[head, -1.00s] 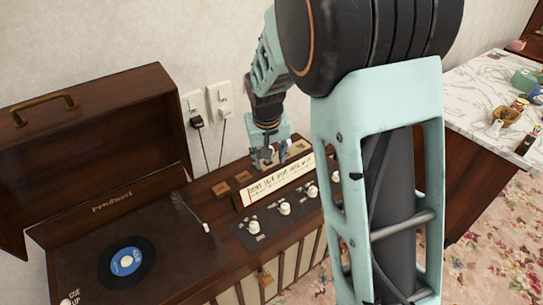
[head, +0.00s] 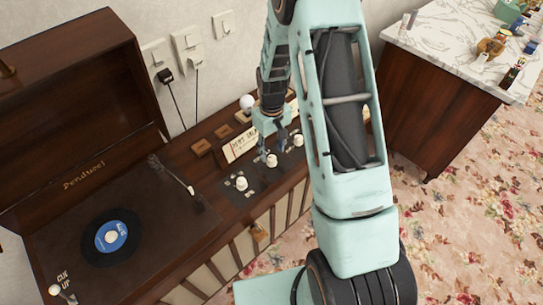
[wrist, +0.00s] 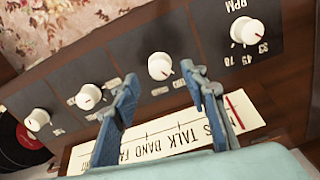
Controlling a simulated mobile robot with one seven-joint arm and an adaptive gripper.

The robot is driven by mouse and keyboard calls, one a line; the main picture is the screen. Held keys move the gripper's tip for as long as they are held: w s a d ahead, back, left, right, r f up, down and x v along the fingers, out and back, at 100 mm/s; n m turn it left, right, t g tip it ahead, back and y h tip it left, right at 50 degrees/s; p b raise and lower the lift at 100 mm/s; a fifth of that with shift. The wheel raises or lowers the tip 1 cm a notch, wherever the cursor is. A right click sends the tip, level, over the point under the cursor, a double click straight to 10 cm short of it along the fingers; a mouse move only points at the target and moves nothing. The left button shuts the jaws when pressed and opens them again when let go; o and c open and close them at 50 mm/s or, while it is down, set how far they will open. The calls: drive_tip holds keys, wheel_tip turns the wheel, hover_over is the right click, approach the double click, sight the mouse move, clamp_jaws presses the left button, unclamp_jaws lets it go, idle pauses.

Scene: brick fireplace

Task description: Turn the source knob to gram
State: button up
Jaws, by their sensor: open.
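A row of white control knobs runs along the dark panel of the wooden record-player console. My gripper (head: 270,148) is open and points down, just above the knob row. In the head view, a middle knob (head: 272,160) is close below its fingertips. In the wrist view, my gripper (wrist: 160,78) shows two blue fingers apart, with a white knob (wrist: 160,66) framed between the tips. I cannot tell whether they touch it. Other knobs (wrist: 88,97) (wrist: 37,120) sit to the left. The knob marked RPM (wrist: 246,30) is at upper right. No "source" or "gram" label is readable.
The cream radio dial strip (wrist: 165,140) lies beside the knobs, under my gripper. The turntable with a blue-labelled record (head: 111,237) and an open lid (head: 75,100) is at left. A marble-topped cabinet (head: 465,45) stands at right. Flowered carpet (head: 450,240) is open floor.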

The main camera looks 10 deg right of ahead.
sight(272, 158)
drive_tip(key=shift+f, duration=2.05)
clamp_jaws()
drive_tip(key=shift+m, duration=0.3)
drive_tip(key=m+b, duration=0.2)
drive_tip(key=m, duration=0.2)
drive_tip(key=shift+m, duration=0.4)
drive_tip(key=m+b, duration=0.1)
drive_tip(key=m, duration=0.5)
drive_tip(key=shift+m, duration=0.4)
